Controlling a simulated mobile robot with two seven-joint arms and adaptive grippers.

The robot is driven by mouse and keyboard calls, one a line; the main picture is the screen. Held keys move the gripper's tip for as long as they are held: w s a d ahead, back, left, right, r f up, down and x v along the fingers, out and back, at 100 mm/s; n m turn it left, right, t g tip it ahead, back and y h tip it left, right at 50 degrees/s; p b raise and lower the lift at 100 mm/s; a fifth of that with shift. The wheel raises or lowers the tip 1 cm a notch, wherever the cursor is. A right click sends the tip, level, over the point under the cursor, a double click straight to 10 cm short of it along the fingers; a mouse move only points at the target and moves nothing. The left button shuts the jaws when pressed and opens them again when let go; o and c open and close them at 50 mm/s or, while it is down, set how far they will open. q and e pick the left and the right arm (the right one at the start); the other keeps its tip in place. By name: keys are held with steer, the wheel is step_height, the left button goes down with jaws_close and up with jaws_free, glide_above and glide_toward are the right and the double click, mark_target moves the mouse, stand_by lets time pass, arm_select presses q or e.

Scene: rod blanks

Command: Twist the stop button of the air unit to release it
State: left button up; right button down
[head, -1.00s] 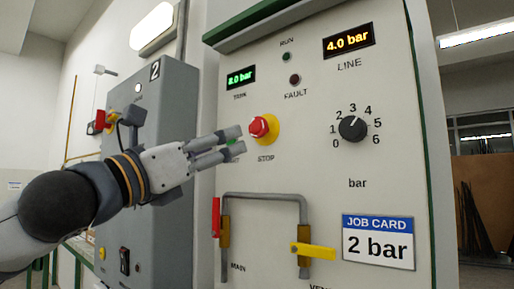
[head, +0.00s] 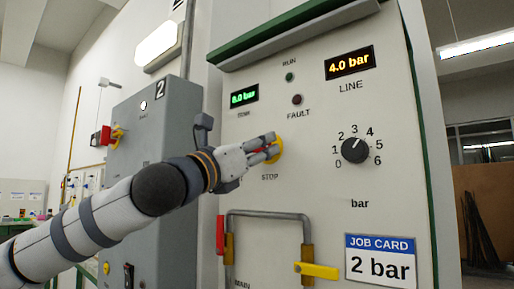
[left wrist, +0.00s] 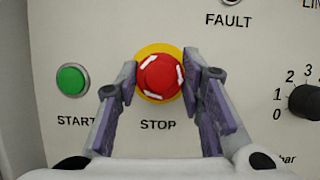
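The stop button is a red mushroom knob with white arrow marks on a yellow ring, on the front panel of the air unit (head: 330,200). In the left wrist view the stop button (left wrist: 160,76) faces me squarely above the STOP label. My left gripper (head: 272,149) is at the button and hides most of it in the head view, where the yellow ring (head: 280,149) shows past the fingers. My right gripper is out of view.
A green START button (left wrist: 72,79) sits left of the stop button. A black selector knob (head: 354,150) is to its right. Below are a grey pipe (head: 268,213), a red handle (head: 220,235), a yellow handle (head: 317,270) and the job card (head: 380,260) reading 2 bar.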

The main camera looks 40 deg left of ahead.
arm_select(q)
steer(key=shift+s+r+m+p, duration=0.2)
steer(key=shift+m+p, duration=0.1)
steer(key=shift+m, duration=0.2)
steer(key=shift+c, duration=0.2)
steer(key=shift+w+f, duration=0.2)
steer(key=o, duration=1.2)
steer(key=v, duration=1.2)
steer(key=shift+a, duration=0.15)
